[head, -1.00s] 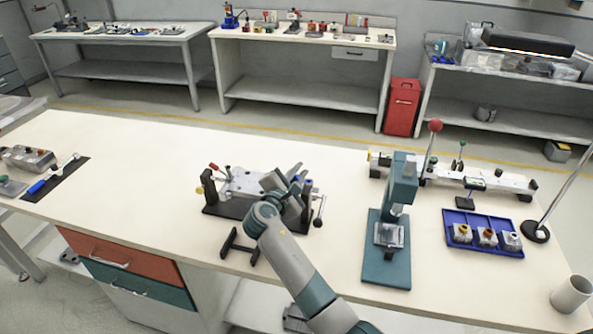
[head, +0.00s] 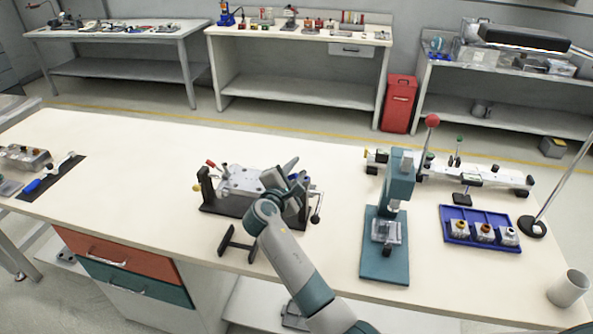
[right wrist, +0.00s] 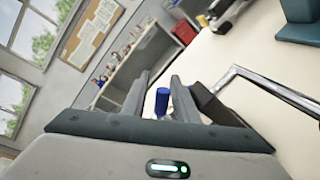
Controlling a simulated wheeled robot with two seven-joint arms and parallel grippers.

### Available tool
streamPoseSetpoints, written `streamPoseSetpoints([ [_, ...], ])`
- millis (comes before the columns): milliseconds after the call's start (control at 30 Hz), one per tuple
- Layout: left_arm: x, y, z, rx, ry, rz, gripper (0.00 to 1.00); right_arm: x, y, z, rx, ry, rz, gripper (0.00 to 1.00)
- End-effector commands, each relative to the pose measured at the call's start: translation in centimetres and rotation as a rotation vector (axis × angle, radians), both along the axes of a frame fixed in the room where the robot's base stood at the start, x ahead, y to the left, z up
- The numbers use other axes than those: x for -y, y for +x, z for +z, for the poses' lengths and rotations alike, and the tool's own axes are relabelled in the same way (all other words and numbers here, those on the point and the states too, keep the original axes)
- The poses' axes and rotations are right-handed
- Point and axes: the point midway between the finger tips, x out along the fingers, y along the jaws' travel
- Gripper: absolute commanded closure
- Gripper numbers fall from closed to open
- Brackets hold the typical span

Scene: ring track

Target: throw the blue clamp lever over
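The blue clamp lever shows as a blue grip (right wrist: 162,99) between the two fingers in the right wrist view. A gap is visible beside it, and I cannot see the fingers pressing on it. In the head view, my right gripper (head: 292,180) is at the right end of the metal clamping fixture (head: 240,181). The gripper and wrist hide most of the lever there. My right gripper's fingers are apart. My left gripper is not in view.
A teal press (head: 384,258) stands right of the fixture. A cup (head: 568,289) is at the right edge. The table's left middle is clear.

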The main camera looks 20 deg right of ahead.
Motion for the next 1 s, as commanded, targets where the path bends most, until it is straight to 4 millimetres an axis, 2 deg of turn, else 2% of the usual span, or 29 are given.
streamPoseSetpoints([
  [167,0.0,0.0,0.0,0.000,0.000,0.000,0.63,0.1,-0.2,-0.5,-0.009,0.000,-0.004,0.69],
  [467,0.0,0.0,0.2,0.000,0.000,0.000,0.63,0.0,-0.1,-0.1,-0.058,-0.071,-0.005,0.69],
  [1000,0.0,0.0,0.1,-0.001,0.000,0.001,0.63,-1.7,1.1,1.9,-0.377,-0.555,-0.004,0.69],
])
